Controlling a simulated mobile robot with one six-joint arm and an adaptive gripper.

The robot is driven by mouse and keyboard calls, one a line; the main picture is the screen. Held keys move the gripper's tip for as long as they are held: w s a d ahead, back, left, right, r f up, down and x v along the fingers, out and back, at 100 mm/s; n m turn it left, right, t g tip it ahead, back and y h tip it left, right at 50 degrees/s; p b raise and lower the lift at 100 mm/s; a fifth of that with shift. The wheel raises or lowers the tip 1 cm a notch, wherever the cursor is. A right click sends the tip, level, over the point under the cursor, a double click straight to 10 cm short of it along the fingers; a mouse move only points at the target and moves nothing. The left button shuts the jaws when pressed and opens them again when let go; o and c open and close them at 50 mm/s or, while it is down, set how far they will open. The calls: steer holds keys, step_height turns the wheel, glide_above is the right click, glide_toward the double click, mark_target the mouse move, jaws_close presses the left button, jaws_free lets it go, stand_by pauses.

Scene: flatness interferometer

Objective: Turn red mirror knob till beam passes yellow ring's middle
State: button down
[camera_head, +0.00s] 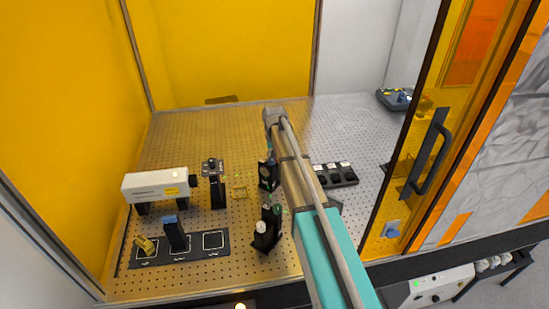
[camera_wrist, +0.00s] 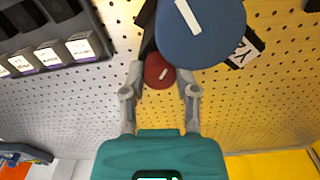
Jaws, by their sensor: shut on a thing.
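A larger blue knob (camera_wrist: 200,32) with a white stripe is close to the camera, above and right of the red one. In the head view, a dark mirror mount (camera_head: 267,177) stands below the end of my arm. My fingers and the red knob cannot be made out there. I cannot make out the beam or the yellow ring in either view.
A white box-shaped device (camera_head: 156,185) and a dark post (camera_head: 217,192) stand on the left of the perforated table. Another dark mount (camera_head: 267,232) stands nearer the front. A dark tray (camera_head: 335,176) lies right of my arm. The table's back is mostly clear.

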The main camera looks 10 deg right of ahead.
stand_by(0.3)
steer(key=shift+c, duration=1.8)
jaws_free()
steer(key=shift+n, duration=0.4)
